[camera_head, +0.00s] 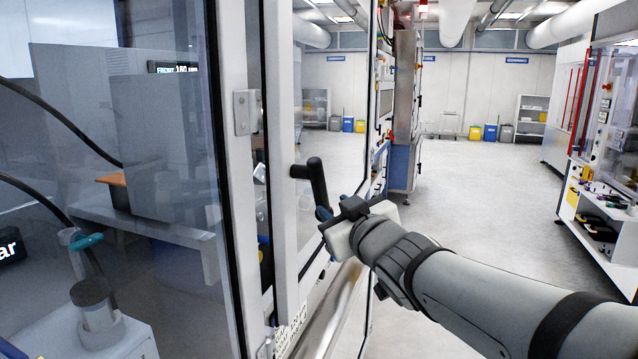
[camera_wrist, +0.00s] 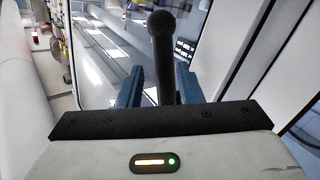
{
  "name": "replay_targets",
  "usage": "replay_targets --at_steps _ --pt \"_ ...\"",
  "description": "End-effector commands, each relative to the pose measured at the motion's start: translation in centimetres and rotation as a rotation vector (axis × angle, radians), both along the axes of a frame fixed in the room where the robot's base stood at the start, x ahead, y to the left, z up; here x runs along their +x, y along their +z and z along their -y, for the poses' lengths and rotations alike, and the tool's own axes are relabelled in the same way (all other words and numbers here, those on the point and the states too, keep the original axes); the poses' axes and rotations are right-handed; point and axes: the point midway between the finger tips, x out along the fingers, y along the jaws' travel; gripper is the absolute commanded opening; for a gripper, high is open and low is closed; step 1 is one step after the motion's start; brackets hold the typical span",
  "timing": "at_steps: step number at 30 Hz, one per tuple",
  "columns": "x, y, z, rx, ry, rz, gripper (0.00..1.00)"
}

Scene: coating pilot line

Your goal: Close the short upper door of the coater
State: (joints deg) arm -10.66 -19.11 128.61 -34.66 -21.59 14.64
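The coater's glazed door (camera_head: 283,190) has a pale frame and clear glass. It stands at an angle to the fixed glass panel on the left, with a dark gap along its near edge, so it looks ajar. Its black bar handle (camera_head: 317,182) sticks out from the frame. My gripper (camera_head: 324,212) is at the handle's lower end in the head view. In the wrist view the handle (camera_wrist: 161,45) stands between the two blue fingers of my gripper (camera_wrist: 158,82). The fingers are apart, with a visible gap at the left; contact at the right finger is unclear.
A fixed glass panel (camera_head: 110,150) with a metal hinge (camera_head: 247,112) is at the left. A tall cabinet (camera_head: 404,110) stands behind the door. The grey floor (camera_head: 470,190) is clear to the right. A bench with shelves (camera_head: 600,215) is at the far right.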

Motion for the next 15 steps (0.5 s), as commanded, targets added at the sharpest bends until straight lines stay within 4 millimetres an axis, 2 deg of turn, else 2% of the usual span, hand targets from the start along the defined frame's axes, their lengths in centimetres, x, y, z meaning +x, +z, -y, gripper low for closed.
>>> replay_targets --at_steps 5,15 --pt "0.9 0.8 -1.1 0.003 0.029 0.029 0.33" --pt "5.3 0.8 -3.0 0.004 0.026 0.025 0.33"
